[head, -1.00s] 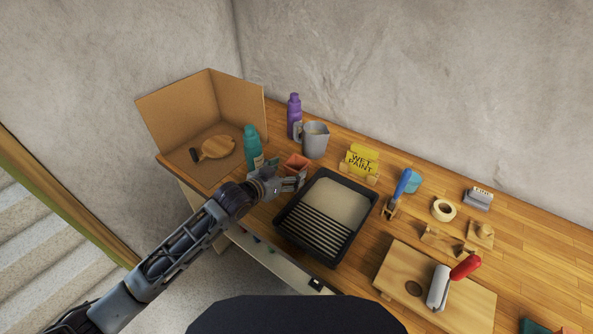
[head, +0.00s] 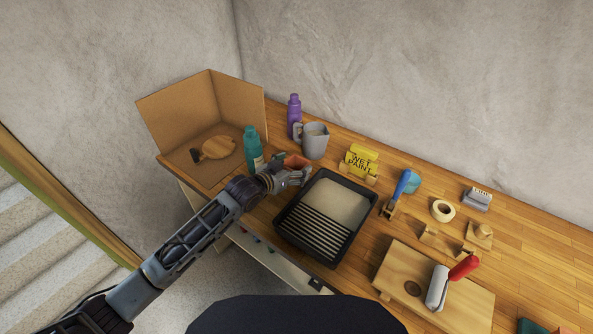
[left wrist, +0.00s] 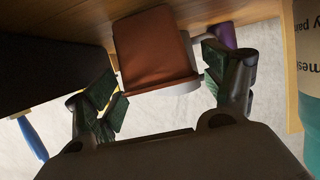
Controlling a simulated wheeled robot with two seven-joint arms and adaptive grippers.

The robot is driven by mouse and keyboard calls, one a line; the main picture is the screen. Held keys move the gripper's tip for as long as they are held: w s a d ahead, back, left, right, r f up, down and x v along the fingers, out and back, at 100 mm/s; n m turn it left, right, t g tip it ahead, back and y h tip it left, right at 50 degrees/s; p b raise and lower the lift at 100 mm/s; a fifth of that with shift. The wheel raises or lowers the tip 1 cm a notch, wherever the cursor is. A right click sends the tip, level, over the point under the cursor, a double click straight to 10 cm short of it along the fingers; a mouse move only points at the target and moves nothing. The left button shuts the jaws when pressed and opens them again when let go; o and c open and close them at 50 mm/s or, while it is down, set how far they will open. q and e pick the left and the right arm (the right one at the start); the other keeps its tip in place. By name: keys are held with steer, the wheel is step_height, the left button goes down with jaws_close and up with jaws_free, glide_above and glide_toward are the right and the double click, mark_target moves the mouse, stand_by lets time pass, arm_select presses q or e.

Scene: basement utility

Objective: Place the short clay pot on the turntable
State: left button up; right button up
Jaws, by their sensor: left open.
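The short clay pot (head: 297,160) is orange-brown and squarish, standing on the bench between the teal bottle and the black paint tray. My left gripper (head: 294,176) is open right at its near side and hides its lower part. In the left wrist view the pot (left wrist: 153,45) shows between the two spread fingers (left wrist: 160,72), with a visible gap to the left finger; whether the right finger touches it I cannot tell. The turntable (head: 217,147), a round wooden disc with a dark grip at its left, lies inside the open cardboard box. My right gripper is out of view.
The cardboard box (head: 238,108) has walls at the back. The teal bottle (head: 252,146) stands between pot and box. A grey jug (head: 315,142) and purple bottle (head: 294,112) stand behind the pot. The black paint tray (head: 283,222) is close on the right.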

arm_select(q)
steer(key=shift+x, duration=1)
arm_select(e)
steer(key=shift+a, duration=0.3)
arm_select(q)
steer(key=shift+c, duration=0.3)
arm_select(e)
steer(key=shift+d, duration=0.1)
arm_select(q)
steer(key=c, duration=1.2)
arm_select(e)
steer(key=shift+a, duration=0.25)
